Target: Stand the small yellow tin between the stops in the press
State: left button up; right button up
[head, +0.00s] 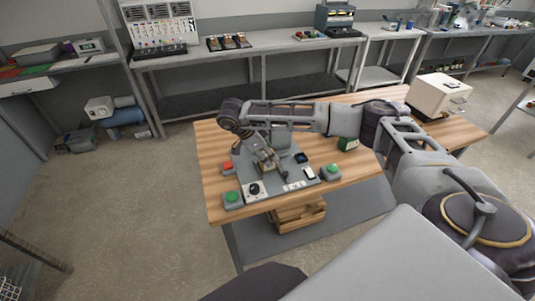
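The press (240,165) is a grey unit on the wooden table, with a grey base plate, a red button and green buttons. My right arm reaches in from the right and bends down over it. My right gripper (265,160) is low over the middle of the press. A small dull yellowish patch shows at its fingers, but it is too small to tell whether it is the yellow tin or part of the press. The stops cannot be made out behind the gripper. My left gripper is out of view.
Green buttons (231,197) (333,170) flank the press front, and a black knob box (254,189) stands between them. A white machine (438,94) stands at the table's far right. The table's left strip is clear.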

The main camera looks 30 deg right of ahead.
jog(key=shift+o, duration=1.2)
jog(key=shift+r, duration=0.2)
jog(key=v, duration=0.5)
jog(key=shift+a+r, duration=0.1)
jog(key=shift+r, duration=0.05)
jog(key=v, duration=0.6)
jog(key=shift+r, duration=0.3)
jog(key=shift+a, duration=0.15)
jog(key=shift+f, duration=0.1)
